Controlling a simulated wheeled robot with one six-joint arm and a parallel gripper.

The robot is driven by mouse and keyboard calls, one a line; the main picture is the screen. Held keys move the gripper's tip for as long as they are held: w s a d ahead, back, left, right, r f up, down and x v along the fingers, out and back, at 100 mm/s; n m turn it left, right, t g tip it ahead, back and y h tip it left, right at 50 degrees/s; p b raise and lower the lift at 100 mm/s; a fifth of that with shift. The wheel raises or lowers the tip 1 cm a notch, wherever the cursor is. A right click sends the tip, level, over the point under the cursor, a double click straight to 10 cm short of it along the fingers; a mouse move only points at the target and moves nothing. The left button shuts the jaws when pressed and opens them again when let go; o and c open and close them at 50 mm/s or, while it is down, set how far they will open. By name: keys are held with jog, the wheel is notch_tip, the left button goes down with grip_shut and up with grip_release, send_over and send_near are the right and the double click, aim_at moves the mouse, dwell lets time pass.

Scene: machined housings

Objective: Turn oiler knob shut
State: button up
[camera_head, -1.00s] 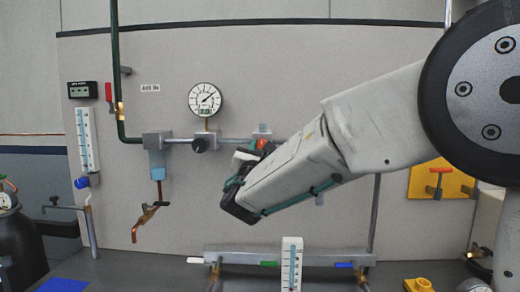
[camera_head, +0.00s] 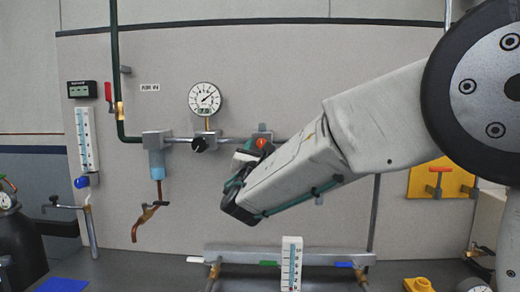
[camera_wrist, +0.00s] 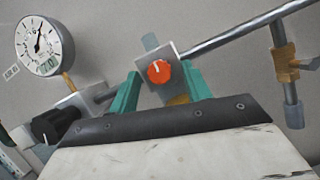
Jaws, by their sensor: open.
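The orange-red oiler knob (camera_head: 262,142) is on the front of a grey block (camera_head: 268,134) on the horizontal air pipe. In the wrist view the knob (camera_wrist: 159,72) has a pale mark near its top and faces me. My gripper (camera_head: 242,160) is open, just left of and below the knob in the head view. In the wrist view its two teal fingers (camera_wrist: 160,80) stand either side of the knob and block, with gaps. I cannot tell how deep the fingers reach or whether they touch. The block's lower part is hidden behind my gripper.
Left of the oiler are a round gauge (camera_head: 205,99) and a black knob (camera_head: 198,145). A blue-bowled filter (camera_head: 156,163) hangs further left, above a copper spout (camera_head: 146,219). A brass fitting (camera_wrist: 284,64) is at the wrist view's right. A rail (camera_head: 230,254) lies below.

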jog(key=d+v, duration=0.1)
jog(key=v, duration=0.6)
jog(key=shift+s+a, duration=0.25)
jog(key=shift+a, duration=0.25)
jog(key=shift+f, duration=0.15)
jog(key=s+d+f+m+g+h, duration=0.3)
jog(key=s+d+f+m+g, duration=0.15)
jog(key=d, duration=0.35)
jog(key=s+d+f+m+g+h, duration=0.2)
jog(key=s+d+f+m+g, duration=0.1)
jog(key=d+m+g, duration=0.3)
jog(key=s+d+f+m+g+h, duration=0.3)
jog(key=s+d+f+m, duration=0.15)
jog(key=d, duration=0.45)
jog(key=s+d+f+m+g+y, duration=0.1)
jog(key=s+d+m+g+y, duration=0.1)
jog(key=s+m, duration=0.3)
jog(key=s+d+f+m+g+y, duration=0.1)
jog(key=s+m+y, duration=0.4)
jog(key=s, duration=0.7)
jog(key=s+d+f+m+g+y, duration=0.2)
jog(key=s+m, duration=0.4)
jog(key=s, duration=0.3)
jog(key=shift+d+g+y, duration=0.7)
jog(key=shift+g+y, duration=0.4)
jog(key=shift+g, duration=0.05)
